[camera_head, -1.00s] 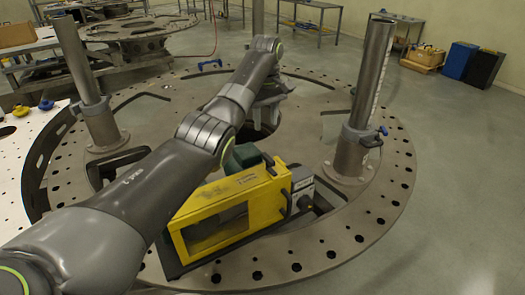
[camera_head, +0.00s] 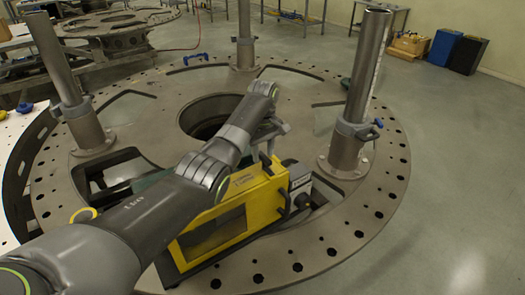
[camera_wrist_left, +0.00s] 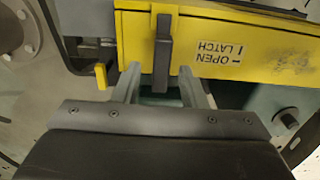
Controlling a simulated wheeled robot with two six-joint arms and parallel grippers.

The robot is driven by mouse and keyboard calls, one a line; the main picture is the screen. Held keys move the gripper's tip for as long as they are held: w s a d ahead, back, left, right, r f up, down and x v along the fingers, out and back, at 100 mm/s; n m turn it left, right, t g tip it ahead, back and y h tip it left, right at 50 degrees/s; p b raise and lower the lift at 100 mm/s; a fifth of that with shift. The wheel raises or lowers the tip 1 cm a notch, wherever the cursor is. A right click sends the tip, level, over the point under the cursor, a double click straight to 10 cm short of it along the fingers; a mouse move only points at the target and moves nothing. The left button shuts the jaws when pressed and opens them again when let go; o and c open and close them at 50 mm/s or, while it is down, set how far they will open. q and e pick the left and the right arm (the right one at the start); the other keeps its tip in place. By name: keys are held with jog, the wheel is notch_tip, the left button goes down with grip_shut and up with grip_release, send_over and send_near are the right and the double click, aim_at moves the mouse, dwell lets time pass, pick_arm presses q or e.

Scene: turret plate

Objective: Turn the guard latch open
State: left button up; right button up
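The yellow guard (camera_head: 212,229), a box-like housing with a window, sits on the near side of the round steel plate. In the left wrist view, the guard (camera_wrist_left: 225,50) carries a label reading "OPEN LATCH". A dark bar-shaped latch (camera_wrist_left: 163,50) stands upright in the picture on its face. My left gripper (camera_head: 267,152) is at the guard's upper edge. In the wrist view its two fingers (camera_wrist_left: 160,82) are apart, with the latch's lower end between them. I cannot tell whether either finger touches it. My right gripper is not in view.
The turret plate (camera_head: 375,205) has a round central hole (camera_head: 205,115) and several upright posts, one (camera_head: 362,90) right of the guard. A grey unit (camera_head: 298,178) adjoins the guard. A small yellow tab (camera_wrist_left: 101,75) is left of the left finger.

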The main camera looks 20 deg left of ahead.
pick_arm(q)
grip_shut()
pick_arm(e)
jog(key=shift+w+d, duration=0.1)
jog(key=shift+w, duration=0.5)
pick_arm(q)
jog(key=m, duration=0.4)
jog(key=shift+d+r, duration=0.1)
jog(key=m, duration=0.4)
jog(key=shift+w+d+m, duration=0.1)
jog(key=shift+m, duration=0.2)
jog(key=m, duration=0.5)
jog(key=shift+d, duration=0.2)
jog(key=shift+d+m, duration=0.1)
jog(key=shift+m, duration=2)
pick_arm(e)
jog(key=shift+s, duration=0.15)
